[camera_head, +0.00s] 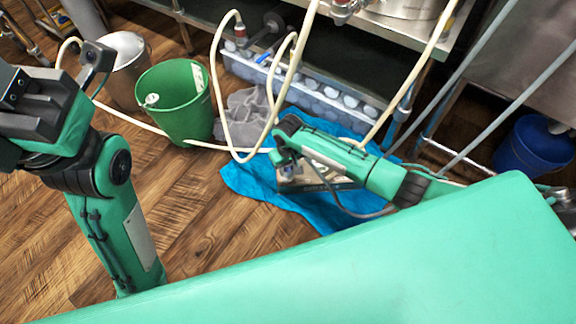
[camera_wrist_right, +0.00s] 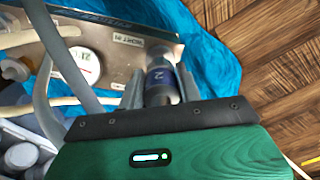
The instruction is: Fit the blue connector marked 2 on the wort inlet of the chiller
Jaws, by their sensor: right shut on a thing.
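The blue connector marked 2 (camera_wrist_right: 161,86) is between the two grey fingers of my right gripper (camera_wrist_right: 161,88), which is shut on it. The chiller (camera_wrist_right: 108,38) is a metal block with a "WORT IN" label (camera_wrist_right: 126,50). The connector's far end is close to the pale port beside that label; I cannot tell whether it is seated. In the head view the right gripper (camera_head: 284,158) is over the chiller (camera_head: 298,180), and the connector is too small to make out. My left arm is at the left; its gripper (camera_head: 95,62) shows only in part.
The chiller lies on a blue towel (camera_head: 250,182) on the wooden floor. A pale hose (camera_head: 225,125) loops beside it. A green bucket (camera_head: 180,115), a grey cloth (camera_head: 245,110) and a crate of bottles (camera_head: 310,95) stand behind. A round gauge (camera_wrist_right: 86,66) is near the label.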

